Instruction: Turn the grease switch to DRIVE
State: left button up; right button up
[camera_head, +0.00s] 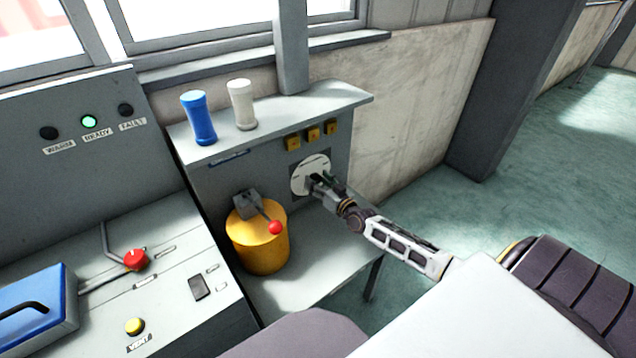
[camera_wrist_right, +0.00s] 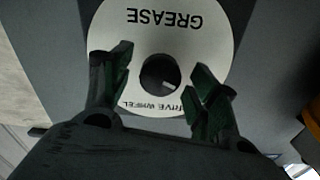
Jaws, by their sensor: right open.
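The grease switch is a white round plate (camera_head: 305,170) on the front of the grey cabinet. In the right wrist view the plate (camera_wrist_right: 190,22) reads GREASE, upside down, with DRIVE WHEEL lettering on the opposite side. A dark round knob (camera_wrist_right: 160,76) with a small light mark sits at its centre. My right gripper (camera_head: 318,181) is in front of the plate. In the right wrist view its open fingers (camera_wrist_right: 161,66) stand on either side of the knob, with gaps visible. In the head view the gripper hides the knob. My left gripper is out of view.
A yellow cylinder (camera_head: 262,250) and a red-knobbed lever (camera_head: 275,227) stand left of my right gripper. Blue (camera_head: 198,118) and white (camera_head: 241,104) handles stand on the cabinet top. A control desk (camera_head: 208,322) is at left. The floor at right is clear.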

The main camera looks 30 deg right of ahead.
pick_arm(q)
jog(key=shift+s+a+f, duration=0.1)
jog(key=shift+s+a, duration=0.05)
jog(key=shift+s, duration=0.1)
pick_arm(e)
jog(key=shift+w, duration=0.1)
jog(key=shift+c, duration=0.4)
jog(key=c, duration=0.9)
jog(key=shift+c, duration=0.2)
